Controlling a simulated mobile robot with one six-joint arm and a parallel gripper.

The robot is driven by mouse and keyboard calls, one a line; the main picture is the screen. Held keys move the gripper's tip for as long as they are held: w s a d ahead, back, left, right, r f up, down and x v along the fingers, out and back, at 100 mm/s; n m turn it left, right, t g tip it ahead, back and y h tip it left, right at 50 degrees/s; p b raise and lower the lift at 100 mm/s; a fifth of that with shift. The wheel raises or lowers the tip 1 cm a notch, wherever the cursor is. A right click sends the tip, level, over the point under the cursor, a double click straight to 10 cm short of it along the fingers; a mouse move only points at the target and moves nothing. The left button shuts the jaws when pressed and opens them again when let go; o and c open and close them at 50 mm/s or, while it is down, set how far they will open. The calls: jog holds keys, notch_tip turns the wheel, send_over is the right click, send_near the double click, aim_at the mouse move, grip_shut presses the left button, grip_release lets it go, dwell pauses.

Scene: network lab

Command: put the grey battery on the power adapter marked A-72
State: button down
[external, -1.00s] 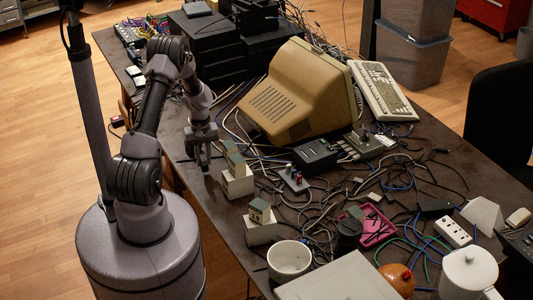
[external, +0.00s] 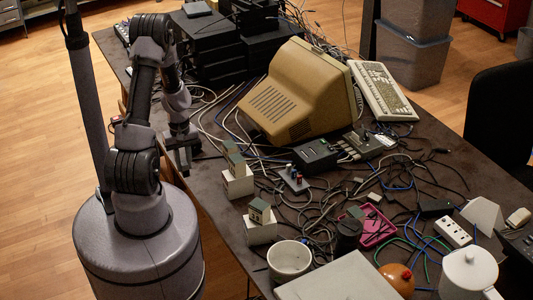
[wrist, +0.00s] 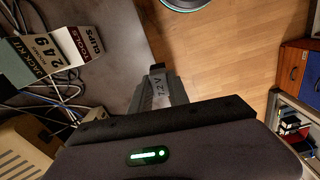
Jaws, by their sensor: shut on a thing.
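My gripper (external: 183,158) is shut on a grey battery and holds it by the table's left edge. The battery (wrist: 159,88) shows between the fingers in the wrist view, with a light label that seems to read 7.2V. In the external view my gripper mostly hides it. I cannot read the mark A-72 on anything, so I cannot tell which thing is that power adapter.
Two pale boxes (external: 237,184) (external: 261,228) with green-grey tops stand right of my gripper. A labelled box (wrist: 50,55) shows in the wrist view. A beige monitor (external: 297,93), a black box (external: 316,155) and tangled cables crowd the table. Bare tabletop (external: 212,185) lies near my gripper.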

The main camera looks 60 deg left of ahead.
jog(key=shift+n, duration=0.6)
jog(key=w+a+b, duration=0.1)
jog(key=w+a, duration=0.2)
jog(key=a, duration=0.3)
jog(key=w+a+r, duration=0.1)
jog(key=w+a, duration=0.3)
jog(key=a, duration=0.2)
jog(key=w+a+b, duration=0.1)
jog(key=w+a, duration=0.2)
jog(key=a, duration=0.3)
jog(key=shift+w+a+r+b, duration=0.3)
jog(key=shift+w, duration=0.1)
notch_tip(320, 180, down, 4)
jog(key=shift+w+a+r+b, duration=0.1)
jog(key=shift+r+b, duration=0.05)
jog(key=shift+b, duration=0.8)
jog(key=shift+r, duration=0.2)
jog(key=shift+f, duration=0.1)
jog(key=c, duration=1.3)
grip_release()
jog(key=shift+o, duration=0.2)
